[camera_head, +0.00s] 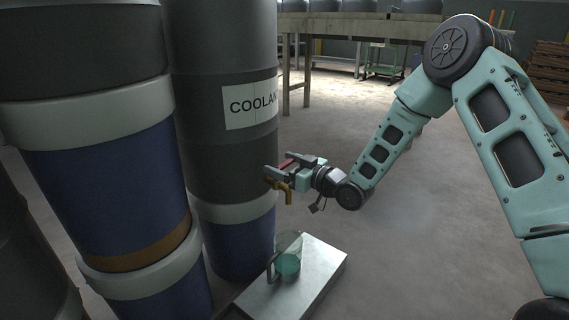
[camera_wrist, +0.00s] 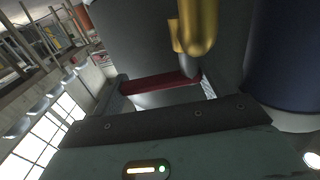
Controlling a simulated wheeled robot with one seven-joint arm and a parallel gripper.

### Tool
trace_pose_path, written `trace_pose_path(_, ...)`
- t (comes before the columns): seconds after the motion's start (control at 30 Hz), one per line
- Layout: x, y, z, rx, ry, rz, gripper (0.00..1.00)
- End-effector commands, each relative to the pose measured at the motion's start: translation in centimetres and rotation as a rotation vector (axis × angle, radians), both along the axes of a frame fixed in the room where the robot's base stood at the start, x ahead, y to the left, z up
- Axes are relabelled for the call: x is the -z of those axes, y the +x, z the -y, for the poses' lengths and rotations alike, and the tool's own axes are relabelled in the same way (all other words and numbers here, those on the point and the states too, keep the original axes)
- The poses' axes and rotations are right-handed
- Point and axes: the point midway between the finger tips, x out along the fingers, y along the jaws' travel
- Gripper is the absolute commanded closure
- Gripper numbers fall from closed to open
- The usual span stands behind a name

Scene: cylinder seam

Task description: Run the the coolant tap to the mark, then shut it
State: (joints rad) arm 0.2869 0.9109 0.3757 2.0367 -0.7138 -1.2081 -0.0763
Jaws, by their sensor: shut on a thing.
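The coolant tap (camera_head: 287,188) is brass with a red lever and sits low on the drum (camera_head: 215,110) labelled COOLANT. My gripper (camera_head: 279,171) is shut on the tap's red lever (camera_head: 289,161). In the wrist view the red lever (camera_wrist: 160,82) lies between my fingers, with the brass tap body (camera_wrist: 197,30) just beyond. A clear jug (camera_head: 291,241) with a handle stands upright below the tap and holds green liquid (camera_head: 288,264) in its lower part. I cannot make out a mark on the jug or a stream from the spout.
The jug stands on a low metal plinth (camera_head: 318,268) beside the drum. A stack of blue and dark drums (camera_head: 105,180) is close on the left. The floor (camera_head: 430,240) to the right is open. A long table (camera_head: 345,28) stands at the back.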

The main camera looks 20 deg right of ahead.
Motion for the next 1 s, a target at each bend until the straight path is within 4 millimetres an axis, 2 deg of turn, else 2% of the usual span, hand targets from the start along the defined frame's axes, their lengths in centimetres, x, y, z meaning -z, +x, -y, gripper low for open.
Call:
trace_pose_path(0.17, 0.1, 0.0, 0.0, -0.001, -0.001, -0.001, 0.64)
trace_pose_path(0.2, 0.1, 0.0, 0.0, -0.001, -0.001, -0.001, 0.15)
trace_pose_path(0.27, 0.1, 0.0, 0.0, 0.0, -0.001, -0.001, 0.01)
trace_pose_path(0.67, -0.1, -0.6, 0.5, 0.001, -0.001, -0.002, 0.01)
trace_pose_path(0.77, -0.2, -1.8, 1.4, 0.002, -0.002, -0.004, 0.01)
trace_pose_path(1.0, -0.3, -6.2, 4.7, 0.003, 0.0, -0.007, 0.01)
